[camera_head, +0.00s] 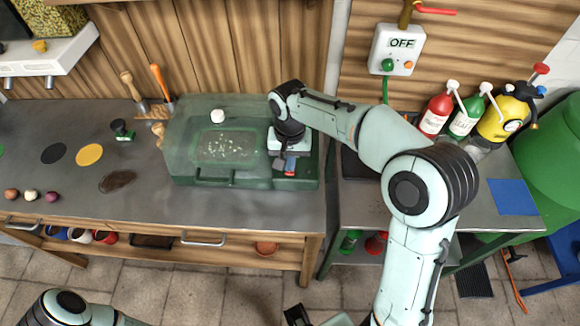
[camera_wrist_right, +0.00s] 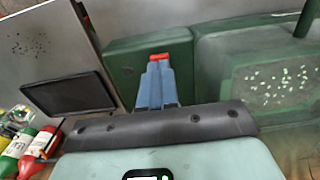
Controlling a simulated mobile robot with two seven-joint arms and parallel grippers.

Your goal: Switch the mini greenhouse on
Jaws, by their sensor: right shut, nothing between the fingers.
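The mini greenhouse (camera_head: 190,170) is a clear-topped green box on the grey bench, with a white knob (camera_head: 218,116) on its lid. Its green base also shows in the right wrist view (camera_wrist_right: 120,62). My right gripper (camera_head: 290,164) is shut and empty at the right end of the greenhouse, pointing down at the base. In the right wrist view its blue fingers (camera_wrist_right: 158,84) are together. A small red piece (camera_wrist_right: 159,57) shows right at the fingertips; I cannot tell whether they touch it. My left arm enters at the bottom left; its fingers are out of sight.
A white wall box (camera_head: 398,49) reads OFF and has a green and an orange button. Red and green bottles (camera_head: 435,115) and a yellow sprayer (camera_head: 505,112) stand on the right table. The bench front (camera_head: 235,205) is clear.

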